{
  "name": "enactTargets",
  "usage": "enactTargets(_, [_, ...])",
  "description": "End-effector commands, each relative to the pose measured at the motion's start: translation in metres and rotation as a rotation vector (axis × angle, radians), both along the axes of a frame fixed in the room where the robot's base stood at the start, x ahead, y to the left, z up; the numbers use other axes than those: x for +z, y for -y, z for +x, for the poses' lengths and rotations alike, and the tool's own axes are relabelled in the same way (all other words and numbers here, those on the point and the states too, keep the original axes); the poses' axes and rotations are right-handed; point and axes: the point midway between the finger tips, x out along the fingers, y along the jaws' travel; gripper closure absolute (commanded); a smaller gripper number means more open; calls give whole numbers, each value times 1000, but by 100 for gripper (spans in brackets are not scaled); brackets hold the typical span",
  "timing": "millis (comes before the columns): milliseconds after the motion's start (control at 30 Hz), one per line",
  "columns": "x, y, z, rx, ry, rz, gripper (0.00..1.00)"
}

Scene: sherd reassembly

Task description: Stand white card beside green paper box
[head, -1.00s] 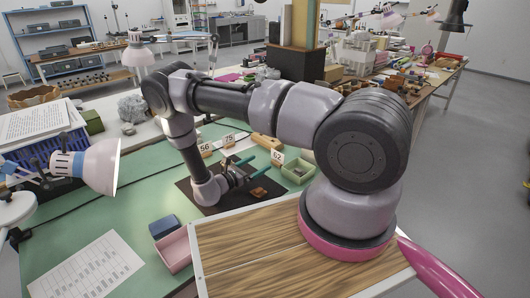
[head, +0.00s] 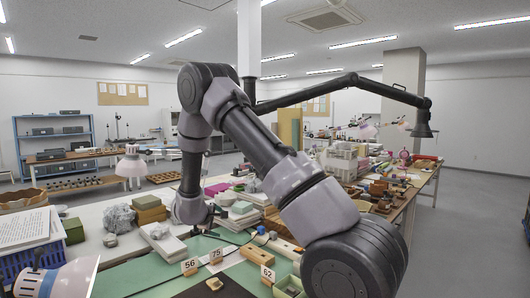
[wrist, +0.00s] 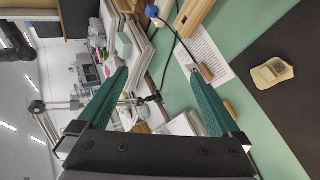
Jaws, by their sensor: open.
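Several white numbered cards stand on the green bench: card 56 (head: 190,266), card 75 (head: 216,255) and card 62 (head: 267,274). I cannot tell which one the task means. A pale green open box (head: 280,292) is just right of card 62, cut by the frame's bottom and partly behind my arm.
A dark mat (wrist: 300,110) holds a tan sherd (wrist: 272,72). A printed sheet (wrist: 207,52) lies beside it. A white stack (head: 165,243), grey lumps and a lamp (head: 60,279) crowd the left. Green bench surface (head: 135,283) is clear at the front left.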

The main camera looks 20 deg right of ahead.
Motion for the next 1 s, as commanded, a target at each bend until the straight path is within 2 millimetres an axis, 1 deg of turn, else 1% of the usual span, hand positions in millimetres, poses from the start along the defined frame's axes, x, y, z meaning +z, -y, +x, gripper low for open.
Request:
enactTargets(33, [25, -2, 4, -8, 48, 92, 0])
enactTargets(133, [63, -9, 8, -21, 120, 271, 0])
enactTargets(233, [103, -16, 5, -34, 177, 444, 0])
enactTargets(300, [131, -19, 0, -44, 206, 559, 0])
enactTargets(367, [154, -21, -6, -53, 226, 654, 0])
enactTargets(400, [170, -23, -12, -60, 235, 716, 0])
enactTargets(467, [192, -24, -22, -70, 246, 804, 0])
enactTargets(500, [206, -25, -30, -78, 248, 861, 0])
enactTargets(567, [226, -26, -44, -91, 249, 940, 0])
enactTargets(600, [239, -27, -53, -102, 249, 992, 0])
enactTargets(667, [257, -27, -70, -120, 241, 1063, 0])
enactTargets(700, [269, -26, -82, -133, 236, 1107, 0])
enactTargets(767, [285, -25, -101, -155, 224, 1169, 0])
enactTargets(867, [307, -22, -135, -202, 200, 1258, 0])
enactTargets(900, [314, -20, -150, -225, 188, 1288, 0])
enactTargets(967, [324, -18, -173, -261, 171, 1330, 0])
enactTargets(1000, [329, -15, -189, -287, 160, 1353, 0])
